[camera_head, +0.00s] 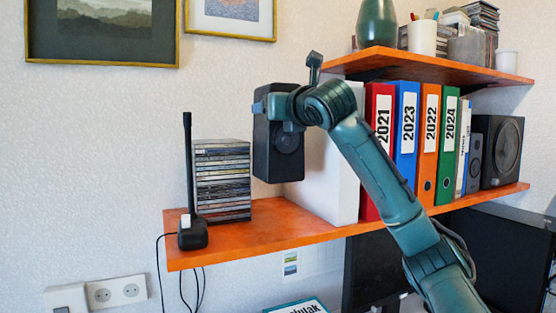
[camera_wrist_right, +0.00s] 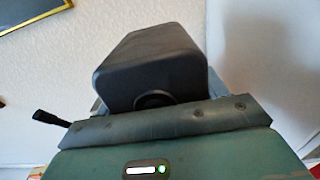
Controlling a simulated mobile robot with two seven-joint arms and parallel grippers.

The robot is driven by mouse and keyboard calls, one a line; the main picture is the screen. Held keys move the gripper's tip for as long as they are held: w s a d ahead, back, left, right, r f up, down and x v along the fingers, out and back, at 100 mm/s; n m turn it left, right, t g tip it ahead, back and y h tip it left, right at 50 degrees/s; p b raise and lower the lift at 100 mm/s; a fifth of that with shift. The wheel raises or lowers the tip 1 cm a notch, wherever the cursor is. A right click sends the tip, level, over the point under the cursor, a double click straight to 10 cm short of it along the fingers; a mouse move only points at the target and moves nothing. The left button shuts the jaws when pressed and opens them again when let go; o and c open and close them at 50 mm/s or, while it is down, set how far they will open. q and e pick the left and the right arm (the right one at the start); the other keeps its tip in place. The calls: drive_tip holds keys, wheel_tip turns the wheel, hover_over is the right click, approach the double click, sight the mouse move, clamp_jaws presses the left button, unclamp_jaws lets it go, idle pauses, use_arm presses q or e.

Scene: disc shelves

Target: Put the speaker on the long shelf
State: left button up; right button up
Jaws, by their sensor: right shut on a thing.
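The black speaker (camera_head: 284,152) is held upright by my right gripper (camera_head: 280,108), which is shut around its upper part. In the head view the speaker appears above the long orange shelf (camera_head: 270,235), between the CD stack and a white block-like object. Its lower end shows above the shelf surface, with no contact visible. In the right wrist view the speaker (camera_wrist_right: 150,65) fills the middle, beyond the teal gripper body. My left gripper is not in view.
A CD stack (camera_head: 222,182) and a black antenna device (camera_head: 192,235) stand on the shelf's left part. The white object (camera_head: 330,180), several binders (camera_head: 405,140) and a larger speaker (camera_head: 500,150) fill the right. Bare shelf lies before the white object. An upper shelf (camera_head: 400,62) overhangs the binders.

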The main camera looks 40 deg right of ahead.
sight(279, 159)
drive_tip(key=shift+f, duration=5.3)
drive_tip(key=o, duration=2)
drive_tip(key=shift+f, duration=0.15)
drive_tip(key=shift+s, duration=0.2)
use_arm(q)
drive_tip(key=b, duration=0.2)
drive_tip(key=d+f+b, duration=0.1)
drive_tip(key=b, duration=0.1)
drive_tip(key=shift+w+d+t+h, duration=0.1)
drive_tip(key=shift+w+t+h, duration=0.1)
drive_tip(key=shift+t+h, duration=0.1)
use_arm(e)
drive_tip(key=v, duration=1.1)
drive_tip(key=shift+s+a, duration=0.1)
drive_tip(key=shift+s, duration=0.2)
